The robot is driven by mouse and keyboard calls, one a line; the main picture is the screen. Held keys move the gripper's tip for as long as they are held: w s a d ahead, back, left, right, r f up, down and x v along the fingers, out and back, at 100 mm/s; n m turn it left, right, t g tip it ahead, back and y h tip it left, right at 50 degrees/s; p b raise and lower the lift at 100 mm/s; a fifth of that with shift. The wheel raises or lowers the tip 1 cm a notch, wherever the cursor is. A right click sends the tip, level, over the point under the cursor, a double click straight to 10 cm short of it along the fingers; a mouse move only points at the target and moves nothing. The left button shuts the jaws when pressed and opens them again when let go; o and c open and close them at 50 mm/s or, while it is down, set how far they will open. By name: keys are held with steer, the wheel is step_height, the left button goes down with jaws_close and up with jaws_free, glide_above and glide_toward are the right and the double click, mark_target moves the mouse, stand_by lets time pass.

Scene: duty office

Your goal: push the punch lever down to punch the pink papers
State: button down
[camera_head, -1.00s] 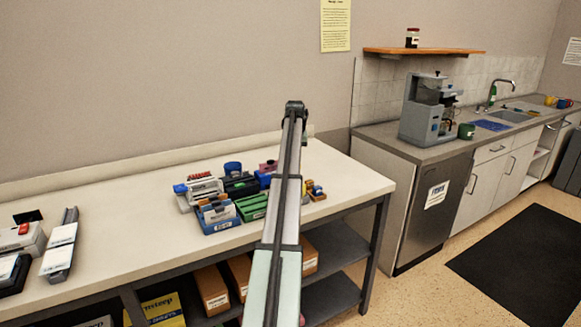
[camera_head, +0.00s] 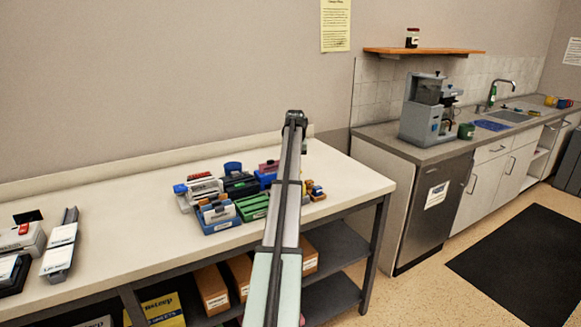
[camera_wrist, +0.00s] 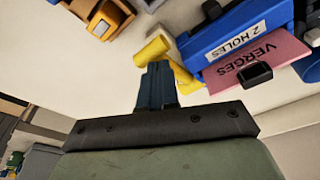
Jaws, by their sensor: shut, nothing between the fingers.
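In the wrist view a blue punch (camera_wrist: 222,42) labelled "2 HOLES" stands at the upper right. Pink papers (camera_wrist: 285,52) marked "VERGES" lie against it, with a small black block (camera_wrist: 255,75) over their edge. I cannot tell whether that block is the lever. My gripper (camera_wrist: 158,72) is shut and empty, left of the punch and papers and apart from them. Its tips are close to a yellow cylinder (camera_wrist: 152,49); I cannot tell if they touch. In the head view my arm hides the gripper and part of the crowded desk items.
An orange-yellow item (camera_wrist: 105,18) lies at the upper left of the wrist view. In the head view, several office devices crowd the white table (camera_head: 120,215) around a blue-fronted box (camera_head: 221,227). The table's middle-left is clear. A counter (camera_head: 385,133) stands to the right.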

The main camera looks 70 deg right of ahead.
steer(key=shift+f, duration=1.25)
steer(key=shift+r, duration=0.1)
step_height(320, 180, up, 11)
stand_by(0.7)
steer(key=shift+w, duration=0.1)
stand_by(0.4)
